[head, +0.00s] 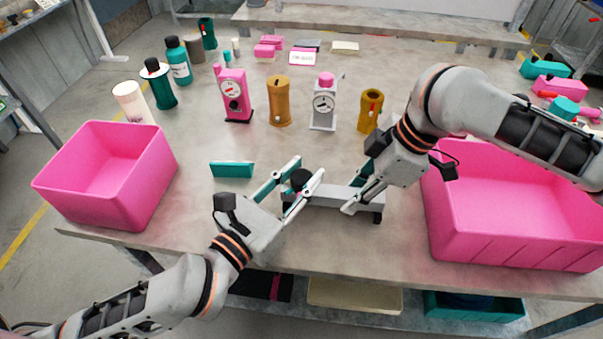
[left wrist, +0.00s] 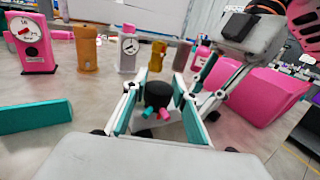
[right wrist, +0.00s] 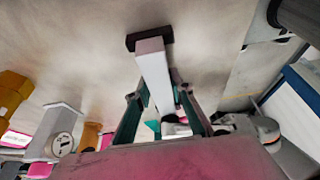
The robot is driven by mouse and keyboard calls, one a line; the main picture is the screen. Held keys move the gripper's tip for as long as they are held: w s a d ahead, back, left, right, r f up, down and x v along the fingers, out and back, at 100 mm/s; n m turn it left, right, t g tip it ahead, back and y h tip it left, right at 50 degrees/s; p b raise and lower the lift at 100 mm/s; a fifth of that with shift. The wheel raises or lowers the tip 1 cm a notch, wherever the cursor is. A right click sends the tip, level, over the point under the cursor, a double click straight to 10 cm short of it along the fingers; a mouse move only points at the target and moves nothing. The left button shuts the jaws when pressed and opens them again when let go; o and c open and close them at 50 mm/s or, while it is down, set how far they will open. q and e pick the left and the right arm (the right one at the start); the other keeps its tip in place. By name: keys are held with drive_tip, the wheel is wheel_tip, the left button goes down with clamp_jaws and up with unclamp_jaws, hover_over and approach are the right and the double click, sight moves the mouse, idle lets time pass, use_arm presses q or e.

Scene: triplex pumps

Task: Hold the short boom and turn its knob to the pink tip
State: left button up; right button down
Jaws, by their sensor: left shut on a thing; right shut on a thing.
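The short boom (head: 335,196) is a grey bar standing low on dark feet at the front middle of the table. Its black knob (head: 299,180) is at the bar's left end. In the left wrist view the knob (left wrist: 155,98) carries a pink tip (left wrist: 165,114) and a teal tip (left wrist: 149,111), both facing that camera. My left gripper (head: 307,172) is shut on the knob, fingers on either side. My right gripper (head: 357,193) is shut on the bar; the bar (right wrist: 156,75) runs between its fingers in the right wrist view. The fingers partly hide the knob.
Pink bins stand at the left (head: 105,175) and right (head: 520,215). A teal block (head: 232,170) lies left of the boom. Behind stand a pink pump (head: 234,95), an orange cylinder (head: 279,102), a grey gauge unit (head: 325,105) and a yellow cylinder (head: 370,110). The table's front edge is close.

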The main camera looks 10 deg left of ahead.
sight(295, 183)
use_arm(q)
drive_tip(key=o, duration=1.1)
drive_tip(key=v, duration=0.7)
drive_tip(key=shift+s+a, duration=0.1)
drive_tip(key=shift+s, duration=0.15)
use_arm(e)
drive_tip(key=c, duration=1.7)
unclamp_jaws()
